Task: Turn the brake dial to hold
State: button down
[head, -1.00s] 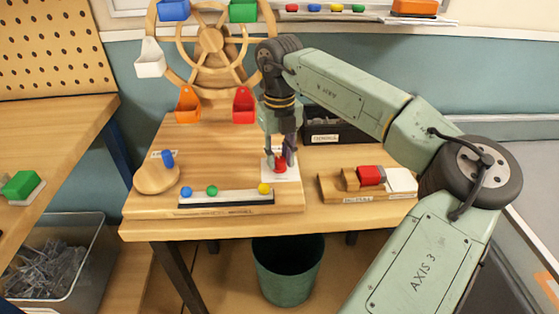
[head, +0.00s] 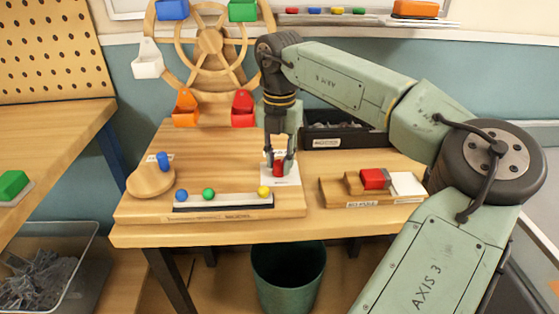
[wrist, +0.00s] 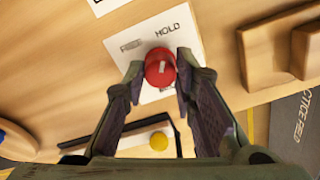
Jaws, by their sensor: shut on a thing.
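The red brake dial (head: 278,170) sits on a white card (head: 286,180) near the right edge of the wooden board. In the wrist view the dial (wrist: 160,68) is round with a short white mark, which points roughly up the picture, near the word HOLD. The word FREE, partly blurred, lies to the left of HOLD on the card (wrist: 185,45). My gripper (head: 278,168) points down over the dial, one finger on each side, shut on it. The fingers hide part of the dial in the head view.
A wooden wheel with coloured bins (head: 210,55) stands behind. A round wooden knob with a blue peg (head: 150,182) is at left. A strip with coloured balls (head: 225,203) lies in front. A block with a red slider (head: 373,178) is at right, a black bin (head: 345,138) behind it.

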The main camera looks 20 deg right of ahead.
aim_at(280, 163)
jog(key=shift+m, duration=0.3)
jog(key=c, duration=1.3)
grip_release()
notch_tip(280, 163, up, 12)
